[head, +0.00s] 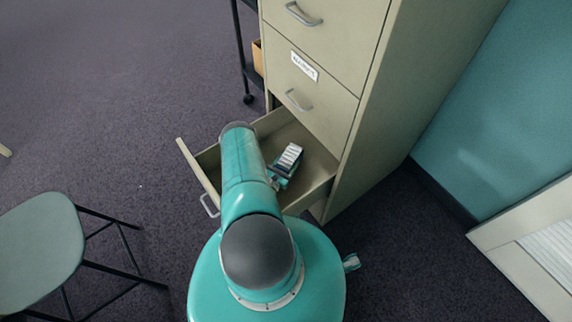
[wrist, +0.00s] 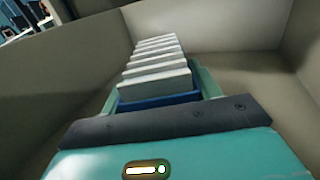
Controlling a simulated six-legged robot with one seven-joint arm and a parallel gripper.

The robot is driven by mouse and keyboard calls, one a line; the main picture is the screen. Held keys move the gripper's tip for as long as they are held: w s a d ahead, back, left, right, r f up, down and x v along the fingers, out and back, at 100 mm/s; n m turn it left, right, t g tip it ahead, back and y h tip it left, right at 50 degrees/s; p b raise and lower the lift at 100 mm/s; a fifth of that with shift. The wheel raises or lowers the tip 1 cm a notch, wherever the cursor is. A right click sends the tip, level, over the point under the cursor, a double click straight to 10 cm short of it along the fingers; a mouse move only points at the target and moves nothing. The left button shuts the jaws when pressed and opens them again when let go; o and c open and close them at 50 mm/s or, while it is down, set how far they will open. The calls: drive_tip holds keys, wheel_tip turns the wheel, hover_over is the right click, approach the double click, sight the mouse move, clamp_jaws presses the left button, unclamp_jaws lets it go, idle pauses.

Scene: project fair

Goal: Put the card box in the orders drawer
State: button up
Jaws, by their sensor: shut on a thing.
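The card box (head: 290,157) is a small box holding a row of several white cards. It also shows in the wrist view (wrist: 155,78), where its blue body sits just beyond the dark jaw edge. My gripper (head: 281,176) is shut on the card box. Both are inside the outline of the open bottom drawer (head: 318,172) of the beige cabinet. Drawer walls surround the box in the wrist view. Whether the box touches the drawer floor is unclear. My arm hides part of the drawer, and no label on its front is visible.
The beige cabinet (head: 375,120) has closed drawers above the open one; one bears a white label (head: 304,66) too small to read. A green stool (head: 40,240) stands at left. A black wheeled rack (head: 247,70) stands behind. A pale panel (head: 530,245) is at right.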

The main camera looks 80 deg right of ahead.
drive_tip(key=shift+f, duration=0.55)
drive_tip(key=o, duration=1.2)
drive_tip(key=shift+f, duration=0.15)
drive_tip(key=shift+w+a, duration=0.15)
drive_tip(key=shift+a, duration=0.05)
drive_tip(key=v, duration=0.7)
